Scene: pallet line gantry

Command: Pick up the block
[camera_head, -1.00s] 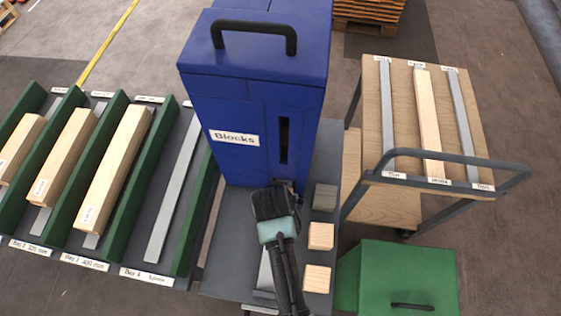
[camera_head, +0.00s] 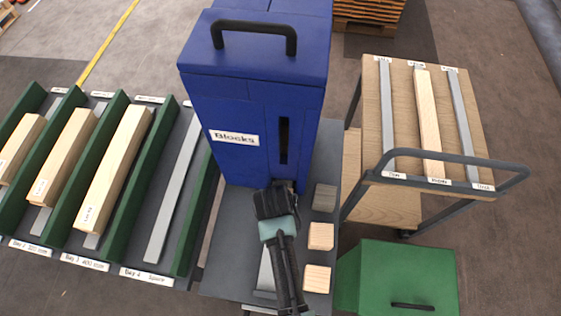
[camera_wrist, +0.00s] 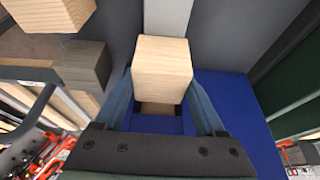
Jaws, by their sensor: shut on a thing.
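A pale wooden block (camera_wrist: 162,68) sits between the two fingers of my gripper (camera_wrist: 161,104) in the wrist view, and the fingers are shut on it. In the head view, my gripper (camera_head: 283,187) is at the foot of the blue dispenser (camera_head: 236,165) labelled "Blocks", and the arm hides most of the held block. Behind the held block, the wrist view shows a dark opening in the dispenser with a brownish surface in it. I cannot tell whether the held block is clear of the surface.
Three more blocks, one greyish (camera_head: 324,197) and two pale (camera_head: 320,236), stand in a row right of my gripper. A green box (camera_head: 400,275) and a wooden-topped cart (camera_head: 450,110) are further right. Green-walled bays (camera_head: 125,195) with long beams lie left.

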